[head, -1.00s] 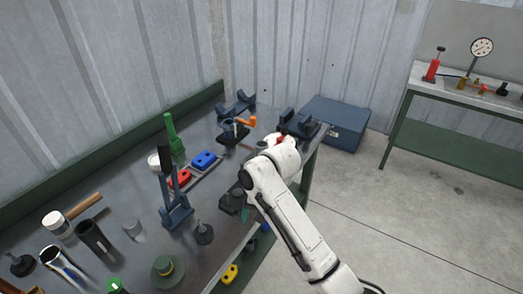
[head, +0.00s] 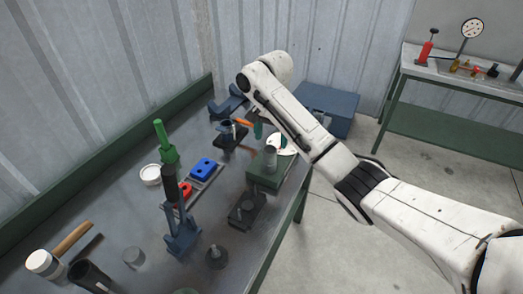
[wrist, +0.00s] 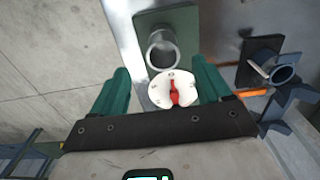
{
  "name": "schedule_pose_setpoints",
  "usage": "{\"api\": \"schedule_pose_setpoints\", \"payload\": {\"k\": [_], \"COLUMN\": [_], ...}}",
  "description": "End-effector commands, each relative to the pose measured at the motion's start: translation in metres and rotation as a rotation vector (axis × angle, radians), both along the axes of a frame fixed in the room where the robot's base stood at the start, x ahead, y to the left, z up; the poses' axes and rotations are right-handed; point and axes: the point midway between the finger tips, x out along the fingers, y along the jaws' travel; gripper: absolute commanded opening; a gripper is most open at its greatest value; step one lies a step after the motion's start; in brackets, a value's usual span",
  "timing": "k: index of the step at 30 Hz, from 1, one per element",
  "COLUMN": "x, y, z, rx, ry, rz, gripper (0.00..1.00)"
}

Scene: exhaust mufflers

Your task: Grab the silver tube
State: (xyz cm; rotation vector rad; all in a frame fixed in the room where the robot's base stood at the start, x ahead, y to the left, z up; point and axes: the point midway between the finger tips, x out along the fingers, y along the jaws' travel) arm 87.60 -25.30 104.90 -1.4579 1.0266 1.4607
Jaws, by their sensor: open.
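The silver tube (head: 270,157) stands upright on a green block (head: 262,178) at the right side of the workbench. In the wrist view its open round end (wrist: 163,50) shows ahead of my fingers, above the green block (wrist: 183,18). My gripper (wrist: 163,74) is open, with its two teal fingers spread wide. A white round plate with a red piece (wrist: 172,88) shows between the fingers; I cannot tell what supports it. In the head view my gripper (head: 268,135) is close to the tube, partly hidden by my arm.
A dark fixture with an orange handle (head: 242,122) stands left of my gripper. A blue press (head: 182,232), a green bottle-like item (head: 164,145) and a tray with red and blue blocks (head: 207,178) stand farther left. A blue case (head: 325,110) sits on the floor behind.

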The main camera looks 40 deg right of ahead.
Motion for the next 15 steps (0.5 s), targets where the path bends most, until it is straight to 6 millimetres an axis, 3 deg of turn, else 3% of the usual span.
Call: {"api": "schedule_pose_setpoints", "payload": {"k": [15], "x": [0.001], "y": [0.001], "z": [-0.055], "rx": [0.0], "ry": [0.0], "rz": [0.001], "gripper": [0.77]}}
